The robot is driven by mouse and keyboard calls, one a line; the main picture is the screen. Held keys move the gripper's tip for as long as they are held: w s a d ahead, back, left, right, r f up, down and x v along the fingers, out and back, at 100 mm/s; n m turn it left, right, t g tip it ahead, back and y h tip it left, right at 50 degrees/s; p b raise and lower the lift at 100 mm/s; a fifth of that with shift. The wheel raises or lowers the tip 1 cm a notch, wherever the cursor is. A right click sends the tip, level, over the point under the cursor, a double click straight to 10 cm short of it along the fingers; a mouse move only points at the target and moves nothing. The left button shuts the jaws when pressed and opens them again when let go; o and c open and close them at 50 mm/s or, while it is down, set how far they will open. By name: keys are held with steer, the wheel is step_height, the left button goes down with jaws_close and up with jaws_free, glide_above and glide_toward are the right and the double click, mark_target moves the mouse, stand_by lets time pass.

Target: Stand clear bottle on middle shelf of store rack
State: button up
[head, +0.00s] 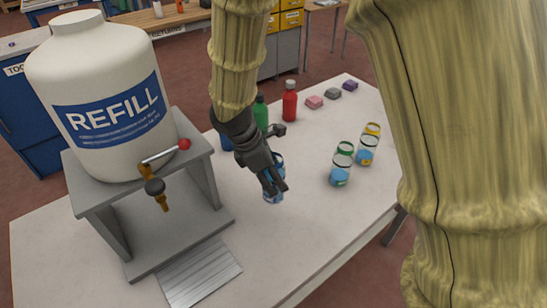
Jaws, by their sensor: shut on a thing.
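My gripper (275,184) is above the white table, right of the refill stand, with its fingers pointing down. It is shut on a clear bottle (272,198) with blue at its lower part, mostly hidden behind the fingers. I cannot tell whether the bottle touches the table. I cannot make out the store rack in this view.
A large white REFILL tank (105,88) sits on a grey stand (190,170) with a tap and a red-knobbed lever. Behind my gripper stand a green bottle (260,112), a red bottle (289,103) and a partly hidden blue one (226,141). The table's front middle is clear.

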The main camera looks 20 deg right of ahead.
steer(key=shift+w+d+f+p, duration=0.9)
steer(key=shift+w+d, duration=0.6)
steer(key=shift+w, duration=0.45)
steer(key=shift+w+d+f+p, duration=0.65)
steer(key=shift+w+d+p, duration=0.4)
steer(key=shift+w+d, duration=0.7)
steer(key=shift+w+d+f+p, duration=0.9)
steer(key=shift+w+d, duration=0.35)
steer(key=shift+w, duration=0.95)
steer(key=o, duration=1.3)
